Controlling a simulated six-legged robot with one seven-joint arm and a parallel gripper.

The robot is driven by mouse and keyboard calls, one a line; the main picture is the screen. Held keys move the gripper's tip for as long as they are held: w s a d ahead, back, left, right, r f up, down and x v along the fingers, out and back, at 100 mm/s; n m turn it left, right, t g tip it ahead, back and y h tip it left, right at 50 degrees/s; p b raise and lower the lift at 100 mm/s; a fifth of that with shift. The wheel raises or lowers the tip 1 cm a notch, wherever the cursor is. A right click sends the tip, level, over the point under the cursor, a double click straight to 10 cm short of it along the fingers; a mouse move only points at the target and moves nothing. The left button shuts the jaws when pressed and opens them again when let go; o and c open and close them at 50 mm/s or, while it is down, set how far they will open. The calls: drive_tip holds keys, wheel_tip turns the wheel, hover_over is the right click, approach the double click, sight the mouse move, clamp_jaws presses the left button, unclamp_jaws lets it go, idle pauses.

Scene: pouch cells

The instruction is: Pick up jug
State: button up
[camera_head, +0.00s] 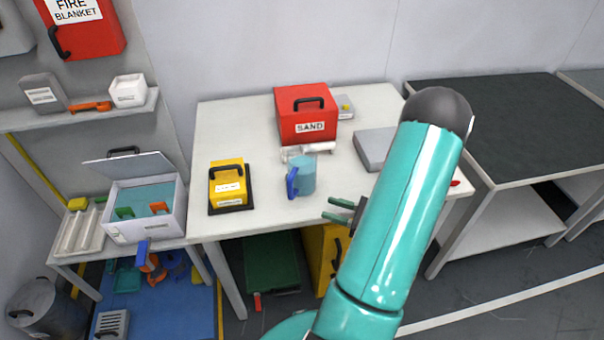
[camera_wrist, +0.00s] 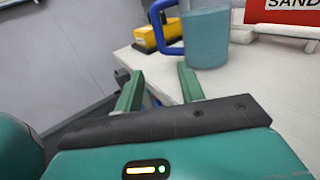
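The jug (camera_head: 303,175) is light blue with a darker blue handle on its left side. It stands upright on the white table, in front of the red sand box. It also shows in the wrist view (camera_wrist: 207,38), just beyond the fingertips, with its handle toward the left. My gripper (camera_head: 331,208) is at the table's front edge, to the right of and nearer than the jug. In the wrist view my gripper (camera_wrist: 158,82) has its two green fingers spread apart with nothing between them. The fingers do not touch the jug.
The red sand box (camera_head: 306,114) stands behind the jug, with white rolls between them. A yellow box (camera_head: 227,184) stands to the left on a dark base. A grey flat box (camera_head: 374,150) lies to the right. The white table (camera_head: 262,206) is bare around the jug's front.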

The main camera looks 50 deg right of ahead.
sight(293, 194)
drive_tip(key=x, duration=0.8)
drive_tip(key=shift+d+f, duration=0.1)
drive_tip(key=shift+r+x, duration=0.2)
drive_tip(key=shift+x, duration=1.15)
drive_tip(key=shift+r+x, duration=0.25)
drive_tip(key=shift+x, duration=1.15)
clamp_jaws()
